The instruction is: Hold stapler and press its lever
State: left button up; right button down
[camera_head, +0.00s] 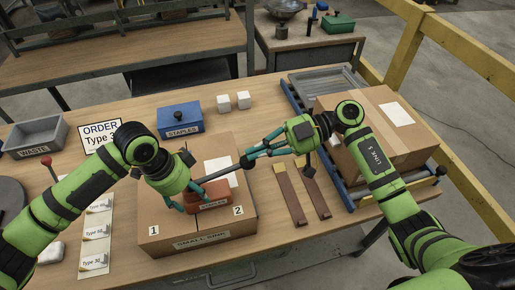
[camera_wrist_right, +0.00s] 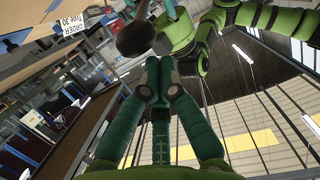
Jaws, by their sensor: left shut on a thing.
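The stapler's dark lever (camera_head: 225,172) slants up to the right and ends in a dark knob. My right gripper (camera_head: 250,160) has its teal fingers drawn together, tips at the knob. In the right wrist view its fingers (camera_wrist_right: 160,82) are together beside a dark round shape (camera_wrist_right: 135,38), probably the knob. I cannot tell whether they touch.
Two brown strips (camera_head: 290,198) lie right of the box. A large carton (camera_head: 385,115) is on the blue-railed conveyor at right. A grey WASTE bin (camera_head: 37,135) and type cards (camera_head: 97,235) are at left.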

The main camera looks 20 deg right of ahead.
pick_arm(q)
jog(key=shift+s+a+f, duration=0.1)
jog(key=shift+s+f, duration=0.05)
jog(key=shift+f, duration=0.1)
pick_arm(e)
notch_tip(320, 180, down, 6)
jog(key=d+y, duration=0.1)
jog(key=y, duration=0.1)
jog(key=shift+d+f, duration=0.2)
jog(key=shift+d, duration=0.1)
jog(key=d+r, duration=0.3)
jog(key=d, duration=0.8)
jog(key=shift+r+y, duration=0.3)
jog(key=shift+d, duration=0.1)
pick_arm(q)
jog(key=o, duration=1.1)
jog(key=shift+c, duration=0.2)
jog(key=shift+o, duration=0.4)
jog(key=shift+w, duration=0.2)
